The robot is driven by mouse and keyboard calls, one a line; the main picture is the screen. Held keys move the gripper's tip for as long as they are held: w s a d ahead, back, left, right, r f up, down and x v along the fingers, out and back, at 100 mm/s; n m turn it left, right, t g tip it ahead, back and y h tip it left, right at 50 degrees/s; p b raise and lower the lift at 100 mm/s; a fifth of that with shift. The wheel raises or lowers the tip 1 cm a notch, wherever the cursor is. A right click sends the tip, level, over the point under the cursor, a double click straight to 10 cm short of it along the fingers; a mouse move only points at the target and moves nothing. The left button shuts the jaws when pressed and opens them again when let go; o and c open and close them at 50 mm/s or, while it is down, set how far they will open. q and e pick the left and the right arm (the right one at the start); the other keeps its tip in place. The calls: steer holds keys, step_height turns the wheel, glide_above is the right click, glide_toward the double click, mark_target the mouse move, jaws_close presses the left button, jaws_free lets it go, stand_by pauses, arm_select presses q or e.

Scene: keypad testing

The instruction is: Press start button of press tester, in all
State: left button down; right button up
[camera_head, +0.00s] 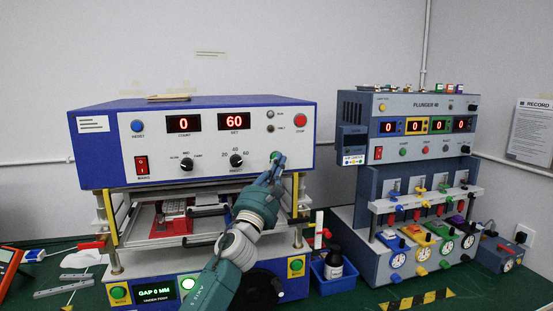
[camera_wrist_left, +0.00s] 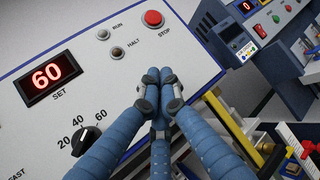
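The press tester (camera_head: 200,115) is the blue and white machine at the left of the head view. The green start button (camera_head: 275,155) shows at the right of its front panel, below the red STOP button (camera_head: 299,121). My left gripper (camera_head: 278,164) is at this button, with its fingertips overlapping its lower right. In the left wrist view the gripper (camera_wrist_left: 160,78) is shut, its fingertips together and empty against the white panel. The fingers hide the start button there. I cannot tell whether they touch or press it. My right gripper is not in view.
The COUNT display (camera_head: 182,123) reads 0 and the SET display (camera_head: 234,121) reads 60. The PLUNGER 4U machine (camera_head: 422,107) stands at the right. A blue bin with a dark bottle (camera_head: 334,263) sits between the machines. Loose tools lie at the front left.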

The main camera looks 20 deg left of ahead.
arm_select(q)
steer(key=shift+w, duration=0.1)
stand_by(0.3)
steer(key=shift+w+a+b, duration=0.25)
steer(key=shift+w+b, duration=0.05)
steer(key=shift+w+a+b, duration=0.15)
steer(key=shift+w+b, duration=0.1)
steer(key=shift+b, duration=0.05)
stand_by(0.6)
stand_by(0.3)
steer(key=shift+s+p, duration=0.25)
steer(key=shift+p, duration=0.05)
steer(key=shift+s+d, duration=0.4)
